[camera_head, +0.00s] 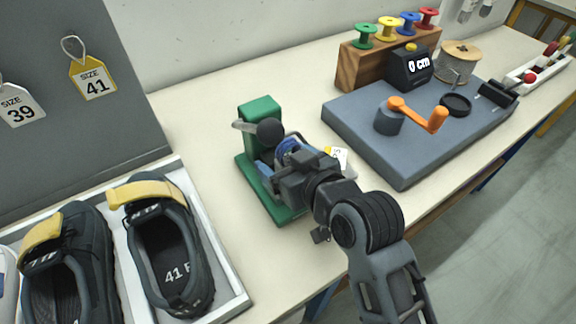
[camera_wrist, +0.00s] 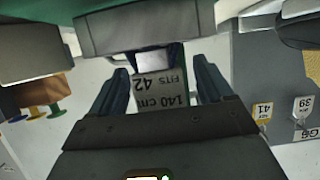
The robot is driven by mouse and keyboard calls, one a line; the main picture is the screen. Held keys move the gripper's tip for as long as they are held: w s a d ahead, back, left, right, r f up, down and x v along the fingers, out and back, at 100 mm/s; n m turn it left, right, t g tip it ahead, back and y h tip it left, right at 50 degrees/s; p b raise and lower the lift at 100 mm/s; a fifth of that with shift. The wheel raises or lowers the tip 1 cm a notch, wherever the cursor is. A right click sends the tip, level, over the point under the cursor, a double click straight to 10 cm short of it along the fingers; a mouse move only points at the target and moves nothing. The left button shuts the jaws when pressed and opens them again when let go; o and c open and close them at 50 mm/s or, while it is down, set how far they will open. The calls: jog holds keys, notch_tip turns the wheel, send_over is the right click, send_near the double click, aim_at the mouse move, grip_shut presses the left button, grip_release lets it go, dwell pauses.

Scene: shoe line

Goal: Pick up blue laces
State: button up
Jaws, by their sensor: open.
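A blue item (camera_head: 287,147), which looks like the blue laces, shows in the head view at the green stand (camera_head: 260,110) with a black knob. My gripper hides most of it. My gripper (camera_head: 279,152) reaches over the stand from the right. In the wrist view my gripper (camera_wrist: 160,72) is open, with one finger on each side of a grey label (camera_wrist: 160,92) reading "140 cm FITS 42". A dark blue edge and a white patch show just beyond the label. I cannot tell whether the fingers touch anything.
A slate-blue board (camera_head: 350,120) with an orange crank (camera_head: 415,110) lies to the right. A wooden rack (camera_head: 352,67) of coloured spools stands behind it. A shoe box (camera_head: 237,287) holds shoes at lower left. A small tag (camera_head: 338,156) shows beside my wrist.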

jog(key=shift+w+a+f, duration=0.15)
jog(key=shift+w, duration=0.1)
jog(key=shift+c, duration=0.3)
jog(key=c, duration=1.1)
jog(key=shift+o, duration=0.2)
